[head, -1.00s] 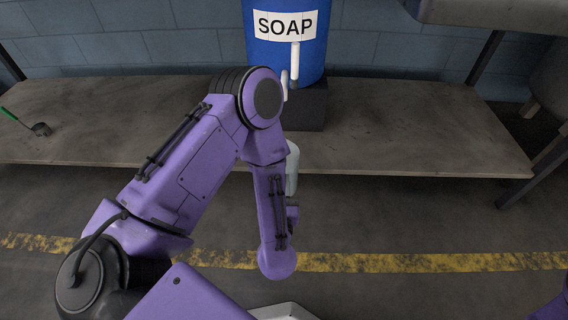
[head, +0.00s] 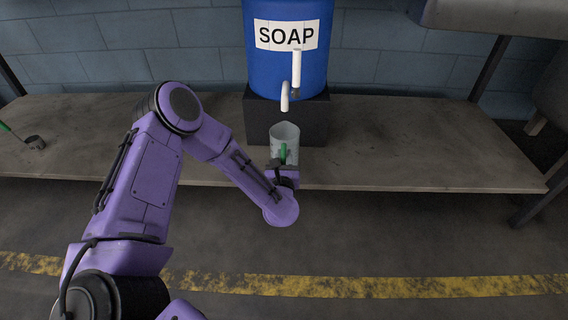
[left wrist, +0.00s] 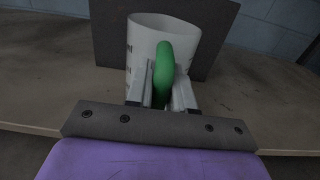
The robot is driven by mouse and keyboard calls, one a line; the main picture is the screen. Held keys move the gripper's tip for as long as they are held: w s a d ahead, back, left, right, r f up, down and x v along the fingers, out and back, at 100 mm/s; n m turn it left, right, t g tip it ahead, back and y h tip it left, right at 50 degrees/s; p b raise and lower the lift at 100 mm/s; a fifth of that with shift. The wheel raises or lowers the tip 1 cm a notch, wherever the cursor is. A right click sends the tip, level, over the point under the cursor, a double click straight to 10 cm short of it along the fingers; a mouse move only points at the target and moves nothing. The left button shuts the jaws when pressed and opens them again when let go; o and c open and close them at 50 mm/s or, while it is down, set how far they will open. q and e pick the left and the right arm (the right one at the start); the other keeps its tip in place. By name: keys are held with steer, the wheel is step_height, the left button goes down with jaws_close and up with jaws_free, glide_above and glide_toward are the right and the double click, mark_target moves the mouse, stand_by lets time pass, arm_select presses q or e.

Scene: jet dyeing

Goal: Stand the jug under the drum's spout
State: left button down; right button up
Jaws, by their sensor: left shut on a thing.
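The jug (head: 284,133) is pale and translucent with a green handle (head: 283,153). It stands upright at the front of the drum's dark block, below and slightly in front of the spout (head: 285,97). My left gripper (head: 283,165) is shut on the green handle; the left wrist view shows the fingers (left wrist: 162,90) on either side of the handle, with the jug (left wrist: 150,38) beyond. Whether the jug's base touches the shelf is hard to tell. The blue drum (head: 288,70) bears a SOAP label. My right gripper is not in view.
The drum rests on a dark block (head: 312,120) on a long low shelf (head: 420,150). A ladle with a green handle (head: 34,142) lies at the shelf's left end. A grey fixture (head: 490,15) hangs at upper right.

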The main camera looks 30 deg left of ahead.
arm_select(q)
steer(key=shift+f, duration=0.1)
steer(key=c, duration=1)
jaws_free()
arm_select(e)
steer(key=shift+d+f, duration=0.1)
arm_select(q)
steer(key=shift+s+d+r, duration=0.1)
steer(key=shift+r, duration=0.1)
steer(key=shift+p+v, duration=1.65)
steer(key=shift+v, duration=4.3)
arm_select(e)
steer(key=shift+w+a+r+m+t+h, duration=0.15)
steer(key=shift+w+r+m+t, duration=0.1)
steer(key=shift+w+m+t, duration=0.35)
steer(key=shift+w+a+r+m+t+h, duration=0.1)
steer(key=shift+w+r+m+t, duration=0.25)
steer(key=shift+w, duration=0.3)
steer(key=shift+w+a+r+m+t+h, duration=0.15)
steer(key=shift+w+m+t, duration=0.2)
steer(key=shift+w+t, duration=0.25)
arm_select(q)
steer(key=shift+f, duration=0.1)
